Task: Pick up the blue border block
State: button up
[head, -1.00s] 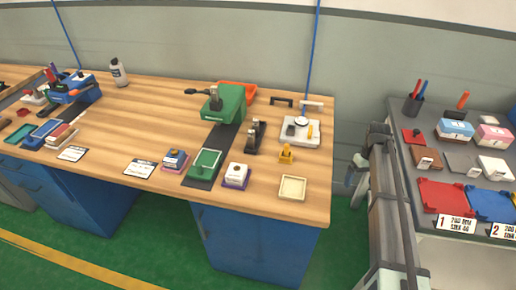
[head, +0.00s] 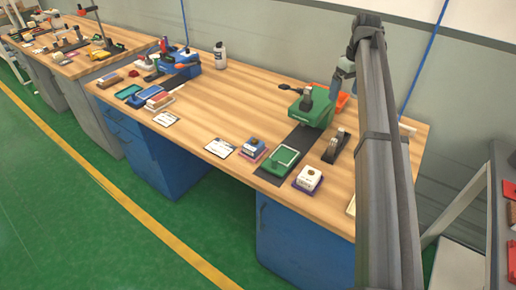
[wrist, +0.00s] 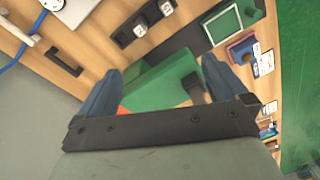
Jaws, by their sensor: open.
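Two small blocks near the bench's front edge could be the blue border block. One is a blue block with a dark knob (head: 254,146) on a pink-purple base. The other is a white block with a dark purple-blue border (head: 308,179), right of the green tray. Which one is meant I cannot tell for sure. My gripper (wrist: 160,72) is open and empty in the wrist view, with the green press between and beyond its fingers. It is apart from both blocks, over the back right of the bench. My arm hides the bench's right end in the head view.
The green press (head: 312,107) stands on a dark strip with the green tray (head: 284,158) in front. A black stapler-like tool (head: 335,146) is beside it. A blue caddy (head: 180,64) and white bottle (head: 220,56) stand at the back left. Bare wood lies mid-bench.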

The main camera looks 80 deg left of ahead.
jog(key=s+a+r+n, duration=0.2)
jog(key=s+a, duration=0.2)
jog(key=s, duration=0.6)
jog(key=n, duration=0.3)
send_over(253, 144)
notch_tip(253, 144, down, 11)
jog(key=shift+t, duration=0.4)
jog(key=f, duration=0.8)
jog(key=shift+w+d, duration=0.15)
jog(key=shift+w, duration=0.05)
jog(key=shift+s+f, duration=0.15)
jog(key=shift+f, duration=2.7)
jog(key=c, duration=1.1)
